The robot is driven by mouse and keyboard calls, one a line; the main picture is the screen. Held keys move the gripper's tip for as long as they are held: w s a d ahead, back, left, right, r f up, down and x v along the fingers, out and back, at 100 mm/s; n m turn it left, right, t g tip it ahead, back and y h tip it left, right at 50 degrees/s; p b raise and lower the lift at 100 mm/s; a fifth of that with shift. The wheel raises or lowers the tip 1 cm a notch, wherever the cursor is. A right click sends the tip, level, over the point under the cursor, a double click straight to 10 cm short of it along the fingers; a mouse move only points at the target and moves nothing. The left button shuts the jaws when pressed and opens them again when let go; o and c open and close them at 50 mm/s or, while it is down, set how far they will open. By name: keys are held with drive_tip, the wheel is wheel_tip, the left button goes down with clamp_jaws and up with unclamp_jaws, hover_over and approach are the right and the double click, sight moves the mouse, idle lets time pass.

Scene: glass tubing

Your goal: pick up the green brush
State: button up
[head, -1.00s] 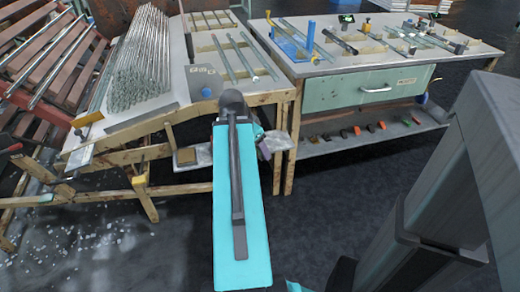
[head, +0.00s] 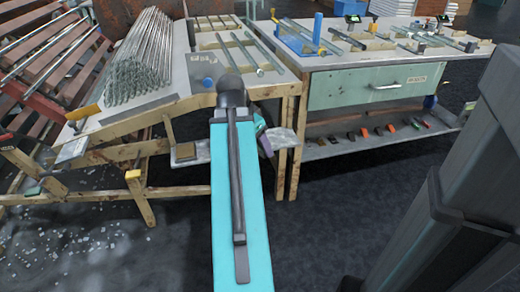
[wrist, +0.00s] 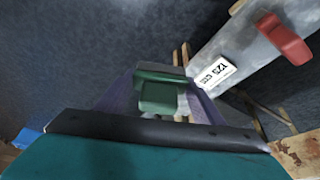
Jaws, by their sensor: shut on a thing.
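A green block-like piece, which I take for the green brush (wrist: 158,96), sits between the purple fingers of my gripper (wrist: 160,84) in the wrist view. My gripper is shut on it. No bristles can be made out. In the head view my gripper (head: 262,136) shows only partly beside my teal arm link, in front of the left table's low shelf. The brush cannot be made out there.
A grey shelf (wrist: 245,45) with a white label and a red object (wrist: 284,36) lies close at right in the wrist view. The left table (head: 150,108) bears glass tubes; the right workbench (head: 372,88) has a green drawer.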

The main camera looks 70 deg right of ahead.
drive_tip(key=shift+a+b, duration=0.55)
drive_tip(key=shift+b, duration=0.9)
drive_tip(key=w+a+r+n+t, duration=0.15)
drive_tip(key=w+a+n, duration=0.25)
drive_tip(key=w+a, duration=0.75)
drive_tip(key=w+a+f+n+t, duration=0.1)
drive_tip(key=w+a+n+t, duration=0.15)
drive_tip(key=w+a, duration=0.95)
drive_tip(key=w+a+r+n+t+y, duration=0.1)
drive_tip(key=w+a+r+n+y, duration=0.1)
drive_tip(key=w+a+n, duration=0.95)
drive_tip(key=w+a+r+n+t+y, duration=0.15)
drive_tip(key=w+a+n, duration=0.45)
drive_tip(key=a, duration=1)
drive_tip(key=w+r+p, duration=0.3)
drive_tip(key=r+p, duration=2.3)
drive_tip(key=p, duration=0.6)
drive_tip(key=shift+w+r, duration=0.15)
drive_tip(key=shift+r, duration=0.15)
drive_tip(key=shift+d+y, duration=0.1)
drive_tip(key=shift+y, duration=0.15)
